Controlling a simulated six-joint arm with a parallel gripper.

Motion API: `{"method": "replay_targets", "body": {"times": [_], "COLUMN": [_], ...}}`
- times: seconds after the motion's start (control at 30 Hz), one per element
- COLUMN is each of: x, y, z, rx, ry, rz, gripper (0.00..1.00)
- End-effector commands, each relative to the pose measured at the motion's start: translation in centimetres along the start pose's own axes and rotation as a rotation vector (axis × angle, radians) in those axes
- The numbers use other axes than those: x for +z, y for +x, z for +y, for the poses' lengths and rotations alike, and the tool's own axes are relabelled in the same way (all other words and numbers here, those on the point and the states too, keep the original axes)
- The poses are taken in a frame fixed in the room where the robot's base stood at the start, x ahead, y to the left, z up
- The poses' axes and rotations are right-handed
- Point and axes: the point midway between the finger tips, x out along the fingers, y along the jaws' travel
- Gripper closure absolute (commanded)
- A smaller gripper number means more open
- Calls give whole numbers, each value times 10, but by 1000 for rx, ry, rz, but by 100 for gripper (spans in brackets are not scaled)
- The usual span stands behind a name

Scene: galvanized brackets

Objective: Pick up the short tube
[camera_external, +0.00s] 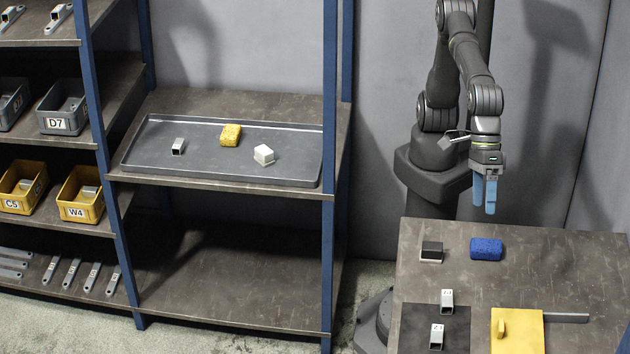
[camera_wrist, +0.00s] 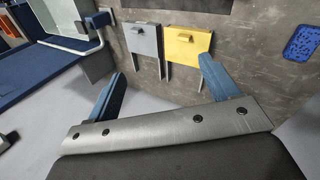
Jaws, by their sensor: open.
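Several short square metal tubes show in the external view, and I cannot tell which one the task means. One bare tube (camera_external: 178,147) lies on the left of the grey shelf tray (camera_external: 285,178). Two tubes with white labels are on the worktop: an upper tube (camera_external: 447,300) and a lower tube (camera_external: 437,337) on a dark mat (camera_external: 413,318).
A yellow sponge (camera_external: 230,135) and white block (camera_external: 264,154) share the tray. The worktop (camera_external: 580,265) holds a dark block (camera_external: 432,250), blue sponge (camera_external: 486,249) and yellow plate (camera_external: 530,335) with a handle. Blue rack posts (camera_external: 330,120) stand between tray and arm.

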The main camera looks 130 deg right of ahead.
Motion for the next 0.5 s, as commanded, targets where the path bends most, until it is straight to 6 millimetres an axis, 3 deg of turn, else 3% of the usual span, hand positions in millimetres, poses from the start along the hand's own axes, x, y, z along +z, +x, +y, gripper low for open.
{"method": "replay_targets", "body": {"times": [0.03, 0.1, 0.2, 0.3, 0.5], "x": [8, 16, 26, 30, 33], "y": [33, 66, 100, 120, 139], "z": [-20, -46, -77, -99, -118], "rx": [-101, -225, -367, -460, -521], "ry": [29, 69, 114, 145, 163], "rz": [0, 1, 0, -2, -2], "gripper": [20, 20, 20, 20, 20]}}
